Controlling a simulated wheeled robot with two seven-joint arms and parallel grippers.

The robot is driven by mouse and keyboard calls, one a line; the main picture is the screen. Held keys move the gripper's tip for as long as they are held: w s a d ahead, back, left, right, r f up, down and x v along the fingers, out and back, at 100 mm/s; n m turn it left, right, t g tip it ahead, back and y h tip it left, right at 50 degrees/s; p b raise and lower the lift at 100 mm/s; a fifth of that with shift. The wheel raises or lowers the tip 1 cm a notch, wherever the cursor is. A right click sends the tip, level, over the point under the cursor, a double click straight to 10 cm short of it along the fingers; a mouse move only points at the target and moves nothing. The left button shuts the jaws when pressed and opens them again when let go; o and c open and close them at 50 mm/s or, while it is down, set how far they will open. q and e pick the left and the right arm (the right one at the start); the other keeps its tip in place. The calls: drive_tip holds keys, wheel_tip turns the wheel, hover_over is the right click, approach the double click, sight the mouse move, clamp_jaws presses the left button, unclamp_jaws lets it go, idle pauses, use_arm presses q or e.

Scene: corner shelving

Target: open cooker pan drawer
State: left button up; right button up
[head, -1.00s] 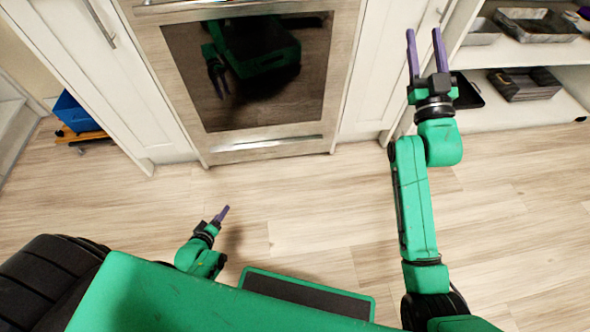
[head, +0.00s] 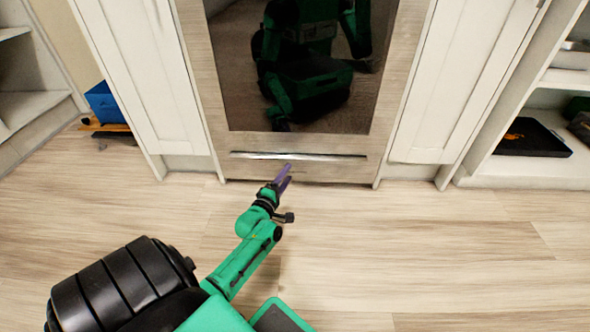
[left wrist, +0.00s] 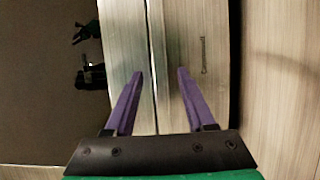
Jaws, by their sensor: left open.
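The cooker has a narrow wooden-fronted pan drawer (head: 330,170) low down, below its dark glass door (head: 235,95). A long metal bar handle (head: 325,156) runs across the drawer front. The drawer appears shut. My left gripper (head: 286,174) is open and empty, its purple fingers pointing at the drawer just below the handle in the head view. In the left wrist view my left gripper (left wrist: 160,74) has its fingers spread on either side of the upright-looking handle strip (left wrist: 157,45), with no clear contact. My right gripper is out of view.
White cabinet doors (head: 465,80) flank the cooker. Open shelves with a black tray (head: 532,138) stand at the right, and a blue box (head: 105,102) sits at the far left. The wooden floor (head: 410,240) before the cooker is clear.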

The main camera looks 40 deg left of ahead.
sight(296, 163)
use_arm(q)
drive_tip(key=b+x, duration=0.2)
drive_tip(key=x, duration=0.3)
drive_tip(key=shift+w+f, duration=0.1)
drive_tip(key=shift+f, duration=0.1)
drive_tip(key=shift+w+r, duration=0.2)
drive_tip(key=shift+w, duration=0.05)
clamp_jaws()
drive_tip(key=shift+s+f, duration=0.1)
drive_tip(key=shift+f, duration=0.05)
idle(0.7)
